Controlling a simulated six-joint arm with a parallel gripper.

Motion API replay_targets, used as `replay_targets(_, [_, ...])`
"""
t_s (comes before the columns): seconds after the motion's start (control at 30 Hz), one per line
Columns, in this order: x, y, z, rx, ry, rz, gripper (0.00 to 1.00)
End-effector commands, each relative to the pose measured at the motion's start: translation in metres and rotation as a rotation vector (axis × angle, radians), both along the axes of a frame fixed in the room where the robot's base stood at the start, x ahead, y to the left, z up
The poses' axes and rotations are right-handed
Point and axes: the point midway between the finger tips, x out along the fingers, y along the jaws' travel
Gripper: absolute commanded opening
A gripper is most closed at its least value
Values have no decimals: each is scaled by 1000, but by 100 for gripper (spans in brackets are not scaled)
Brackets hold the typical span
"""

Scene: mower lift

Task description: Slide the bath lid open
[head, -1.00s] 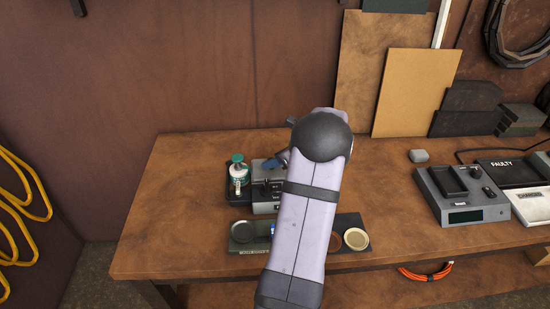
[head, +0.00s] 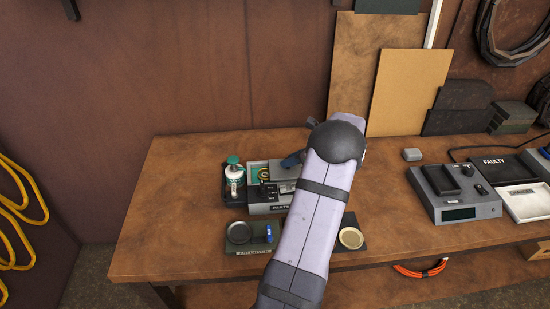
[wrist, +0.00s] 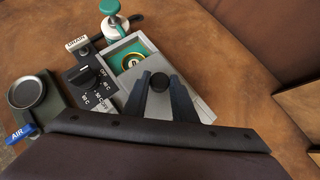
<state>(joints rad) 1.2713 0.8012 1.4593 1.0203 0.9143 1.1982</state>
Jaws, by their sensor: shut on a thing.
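The parts bath is a grey box (head: 268,209) on the bench, left of my arm. Its grey lid (wrist: 190,100) lies toward the right in the wrist view and carries a round black knob (wrist: 158,83). My gripper (wrist: 158,88) is shut on this knob. Left of the lid the bath stands partly open, showing a teal inside with a round gold-rimmed part (wrist: 131,62). In the head view the opening (head: 260,173) shows at the back left of the bath, and my arm hides part of the lid and my fingertips.
A white and green pump bottle (head: 234,177) stands left of the bath. A dark dial (wrist: 84,76) and a drain switch (wrist: 79,45) sit on the bath's front. A dark tray (head: 240,245) with a blue air lever (wrist: 22,133) lies in front.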

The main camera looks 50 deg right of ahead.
Motion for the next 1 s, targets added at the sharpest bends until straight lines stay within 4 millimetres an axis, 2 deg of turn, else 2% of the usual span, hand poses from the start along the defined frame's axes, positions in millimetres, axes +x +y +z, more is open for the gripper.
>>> replay_targets(0.03, [-8,-10,3,-1,-3,-6,0])
replay_targets(0.1, [-14,-16,3,-2,-3,-5,0])
replay_targets(0.47, [-19,-20,2,-3,-3,-3,0])
replay_targets(0.5, [-19,-20,2,-3,-3,-3,31])
replay_targets(0.53, [-19,-20,2,-3,-3,-3,39])
replay_targets(0.57, [-19,-20,2,-3,-3,-3,41])
replay_targets(1.0, [-25,-20,6,-4,-2,-3,41])
